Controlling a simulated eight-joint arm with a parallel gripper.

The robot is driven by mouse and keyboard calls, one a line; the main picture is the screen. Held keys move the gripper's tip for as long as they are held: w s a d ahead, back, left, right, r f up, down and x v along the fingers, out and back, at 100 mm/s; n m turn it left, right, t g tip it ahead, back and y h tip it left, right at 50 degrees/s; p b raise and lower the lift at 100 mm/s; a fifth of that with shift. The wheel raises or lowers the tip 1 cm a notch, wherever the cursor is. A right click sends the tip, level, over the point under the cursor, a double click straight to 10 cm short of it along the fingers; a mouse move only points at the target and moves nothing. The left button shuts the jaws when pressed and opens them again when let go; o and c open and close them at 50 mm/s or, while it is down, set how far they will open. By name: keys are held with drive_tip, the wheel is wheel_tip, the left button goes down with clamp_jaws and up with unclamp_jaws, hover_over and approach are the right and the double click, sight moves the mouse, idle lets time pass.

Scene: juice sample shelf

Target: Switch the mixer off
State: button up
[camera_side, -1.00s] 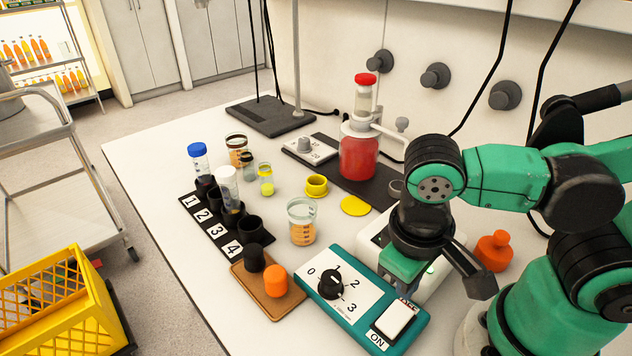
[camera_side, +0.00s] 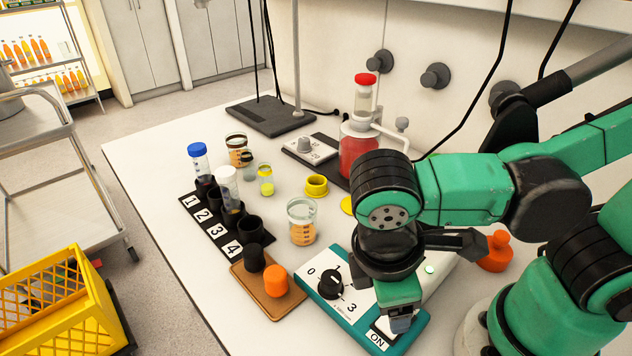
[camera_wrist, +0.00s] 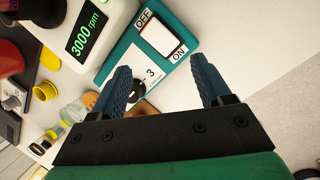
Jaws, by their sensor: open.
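The mixer's teal control box (camera_side: 345,318) stands at the table's front. In the wrist view, its white rocker switch (camera_wrist: 158,37) lies between an OFF label and an ON label. I cannot tell which end is pressed in. The box's black knob (camera_side: 331,284) sits on a 0 to 3 dial; its pointer is unclear. A display (camera_wrist: 88,33) reads 3000 rpm in green. My gripper (camera_wrist: 161,69) is open and empty, its fingers spread to either side of the switch's ON end. In the side view my gripper (camera_side: 401,320) is over the switch and hides most of it.
A brown tray (camera_side: 258,300) with black and orange caps stands left of the box. A beaker (camera_side: 302,224) is behind it. An orange bottle (camera_side: 495,251) stands to the right. A numbered rack (camera_side: 228,243) holds tubes farther left.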

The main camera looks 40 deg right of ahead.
sight(387, 327)
drive_tip(key=n, duration=0.1)
drive_tip(key=a+f+n, duration=0.1)
drive_tip(key=n, duration=0.1)
drive_tip(key=n+h, duration=0.1)
drive_tip(key=n, duration=0.1)
drive_tip(key=shift+s+a+f, duration=0.1)
drive_tip(key=shift+a+f, duration=0.05)
drive_tip(key=shift+a, duration=0.15)
drive_tip(key=n, duration=0.2)
drive_tip(key=shift+s+a+f+n, duration=0.1)
drive_tip(key=shift+a+f+n, duration=0.05)
drive_tip(key=shift+f+n, duration=0.15)
drive_tip(key=shift+x, duration=2.7)
